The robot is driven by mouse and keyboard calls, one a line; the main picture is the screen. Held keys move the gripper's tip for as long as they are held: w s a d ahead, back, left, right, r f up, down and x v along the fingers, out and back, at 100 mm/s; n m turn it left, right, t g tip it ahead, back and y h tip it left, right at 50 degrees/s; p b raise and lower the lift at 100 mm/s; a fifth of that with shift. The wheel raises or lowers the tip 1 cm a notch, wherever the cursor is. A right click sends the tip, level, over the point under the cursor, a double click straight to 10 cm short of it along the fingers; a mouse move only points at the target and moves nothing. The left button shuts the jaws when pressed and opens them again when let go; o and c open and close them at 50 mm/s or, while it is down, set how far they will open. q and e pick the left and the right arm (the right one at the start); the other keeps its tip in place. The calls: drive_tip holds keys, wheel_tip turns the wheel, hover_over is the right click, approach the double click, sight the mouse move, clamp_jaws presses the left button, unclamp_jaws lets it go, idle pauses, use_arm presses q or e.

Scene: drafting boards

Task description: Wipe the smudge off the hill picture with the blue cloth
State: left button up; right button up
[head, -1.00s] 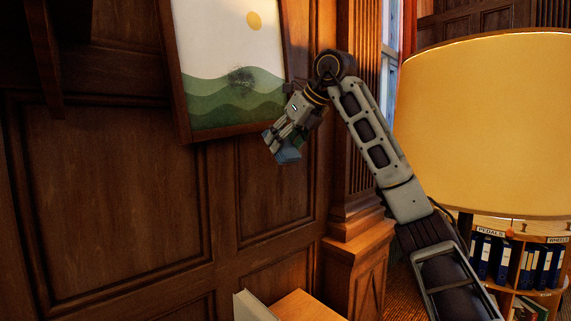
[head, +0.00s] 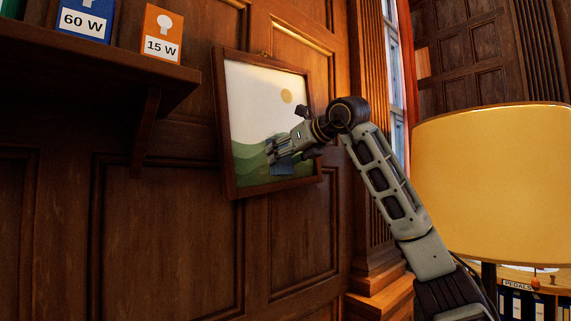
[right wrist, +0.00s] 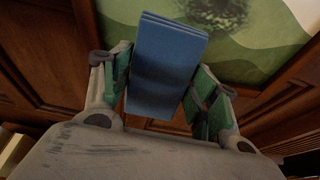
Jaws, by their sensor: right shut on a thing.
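The hill picture (head: 258,95) hangs on the wood wall in a dark frame, with green hills and a yellow sun. My right gripper (head: 272,152) is in front of its lower part, shut on the folded blue cloth (head: 284,170). In the right wrist view the blue cloth (right wrist: 165,72) sticks out between the fingers towards the picture. The dark smudge (right wrist: 215,10) shows just beyond the cloth's far end there. I cannot tell whether the cloth touches the picture. My left gripper is not in view.
A wooden shelf (head: 95,75) at upper left holds a blue 60 W box (head: 86,18) and an orange 15 W box (head: 161,35). A large yellow lampshade (head: 495,185) stands at right, near my right arm. The wall left of the picture is clear below the shelf.

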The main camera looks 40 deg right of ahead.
sight(259, 149)
drive_tip(key=shift+a+r+t, duration=0.25)
drive_tip(key=shift+r+t, duration=0.15)
drive_tip(key=shift+r, duration=0.2)
drive_tip(key=shift+w+r+t, duration=0.1)
drive_tip(key=shift+r+t, duration=0.5)
drive_tip(key=shift+a+r+t+y, duration=0.1)
drive_tip(key=shift+a+t+y, duration=0.1)
drive_tip(key=shift+t+y, duration=0.3)
drive_tip(key=shift+w, duration=0.1)
drive_tip(key=shift+w+a+p, duration=0.2)
drive_tip(key=shift+w+p, duration=1.1)
drive_tip(key=shift+w, duration=1.55)
drive_tip(key=shift+w+p, duration=0.45)
drive_tip(key=shift+w, duration=0.6)
drive_tip(key=shift+d+r+p, duration=0.15)
drive_tip(key=shift+d+p, duration=0.05)
drive_tip(key=shift+d, duration=0.7)
drive_tip(key=shift+d+r+p, duration=0.1)
drive_tip(key=shift+d+p, duration=0.05)
drive_tip(key=shift+d, duration=0.7)
